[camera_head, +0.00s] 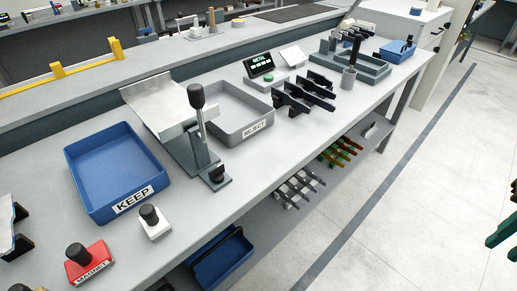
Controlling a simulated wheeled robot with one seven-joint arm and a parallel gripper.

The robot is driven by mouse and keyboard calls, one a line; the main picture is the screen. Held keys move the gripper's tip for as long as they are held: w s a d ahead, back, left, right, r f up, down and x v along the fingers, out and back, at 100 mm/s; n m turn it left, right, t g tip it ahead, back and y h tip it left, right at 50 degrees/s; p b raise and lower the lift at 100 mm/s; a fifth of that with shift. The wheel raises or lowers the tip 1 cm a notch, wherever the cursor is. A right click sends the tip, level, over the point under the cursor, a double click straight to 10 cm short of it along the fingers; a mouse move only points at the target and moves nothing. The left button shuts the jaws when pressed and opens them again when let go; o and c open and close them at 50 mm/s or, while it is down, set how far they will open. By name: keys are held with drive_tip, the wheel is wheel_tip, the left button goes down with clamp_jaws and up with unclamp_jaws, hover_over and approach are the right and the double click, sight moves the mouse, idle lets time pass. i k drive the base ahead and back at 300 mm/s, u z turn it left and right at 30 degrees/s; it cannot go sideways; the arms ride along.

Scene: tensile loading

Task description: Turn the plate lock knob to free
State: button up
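A tilted bare metal plate (160,100) rests on a dark grey stand between the blue KEEP tray and the grey REJECT tray. A lever with a black grip (197,97) rises upright at the stand's right side. A small black knob (217,173) sits low on the stand's foot, at the front; it may be the plate lock knob. Its turn position is too small to tell. I cannot make out my gripper. Dark green shapes (504,232) are cut off at the right edge, and I cannot tell what they are.
The blue KEEP tray (76,169) and grey REJECT tray (236,134) flank the stand. A white block with a black knob (155,229) and a red MAGNET block (90,265) stand in front. Black holders (290,99) and a small screen (260,65) lie right.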

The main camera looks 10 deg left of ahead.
sight(215, 174)
drive_tip(key=z, duration=0.55)
drive_tip(key=k, duration=0.1)
drive_tip(key=u, duration=2.25)
